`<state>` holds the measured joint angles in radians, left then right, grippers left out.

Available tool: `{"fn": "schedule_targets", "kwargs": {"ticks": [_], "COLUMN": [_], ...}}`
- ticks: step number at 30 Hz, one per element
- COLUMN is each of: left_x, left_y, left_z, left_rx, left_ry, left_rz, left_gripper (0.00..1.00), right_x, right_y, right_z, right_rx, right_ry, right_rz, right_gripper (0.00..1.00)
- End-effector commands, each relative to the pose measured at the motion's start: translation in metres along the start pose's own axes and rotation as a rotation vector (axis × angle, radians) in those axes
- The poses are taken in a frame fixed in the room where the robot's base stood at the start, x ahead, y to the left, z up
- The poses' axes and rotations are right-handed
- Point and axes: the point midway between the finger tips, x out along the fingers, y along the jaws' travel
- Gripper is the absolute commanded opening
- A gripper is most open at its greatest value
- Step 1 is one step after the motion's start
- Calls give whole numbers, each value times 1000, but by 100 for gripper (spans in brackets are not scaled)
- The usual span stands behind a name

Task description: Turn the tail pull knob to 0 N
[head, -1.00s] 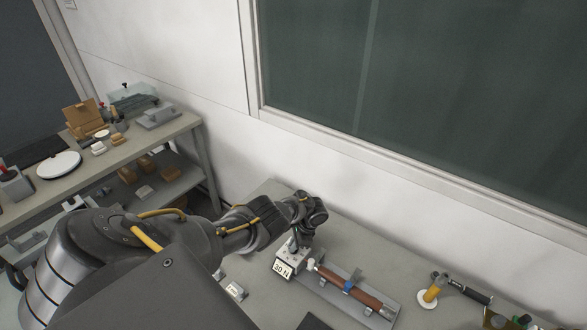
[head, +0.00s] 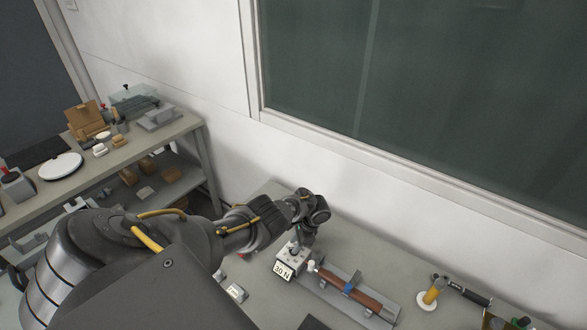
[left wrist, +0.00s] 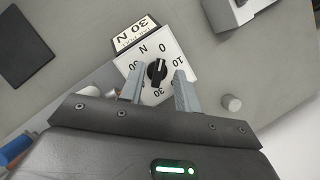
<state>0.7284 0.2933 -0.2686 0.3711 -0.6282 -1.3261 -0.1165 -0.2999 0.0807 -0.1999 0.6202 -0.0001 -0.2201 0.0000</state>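The tail pull box (head: 297,258) is a white block on the bench, with a sign (head: 282,271) reading 30 N. In the left wrist view its white dial face (left wrist: 146,90) carries numbers including 0, 10 and 30, and the sign (left wrist: 135,33) again reads 30 N. The black knob (left wrist: 157,72) stands in the middle of the dial. My left gripper (left wrist: 159,70) is open, with one finger on each side of the knob and a visible gap to both. In the head view the left gripper (head: 298,243) is over the box, hiding the knob. My right gripper is not in view.
A grey fixture (head: 345,276) with a brown cylinder (head: 360,296) lies right of the box. A yellow-handled tool (head: 433,290) stands farther right. A shelf (head: 175,133) with several items stands left.

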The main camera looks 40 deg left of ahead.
Motion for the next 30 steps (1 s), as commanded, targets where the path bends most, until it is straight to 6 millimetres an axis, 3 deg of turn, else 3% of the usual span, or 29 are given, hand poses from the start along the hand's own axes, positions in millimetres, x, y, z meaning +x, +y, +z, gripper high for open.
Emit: {"fn": "schedule_targets", "kwargs": {"ticks": [3,12,18,30], "left_x": [-31,-78,-87,-87], "left_y": [-1,-1,-1,-1], "left_z": [1,1,1,1], "left_rx": [-1,-2,-2,-2], "left_ry": [4,2,0,0], "left_rz": [-1,0,0,0], "left_gripper": [33,33,33,33], "right_x": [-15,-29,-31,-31], "right_y": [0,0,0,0], "right_z": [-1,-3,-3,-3], "right_rx": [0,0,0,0], "right_ry": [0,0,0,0], "right_rz": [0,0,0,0], "right_gripper": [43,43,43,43]}}
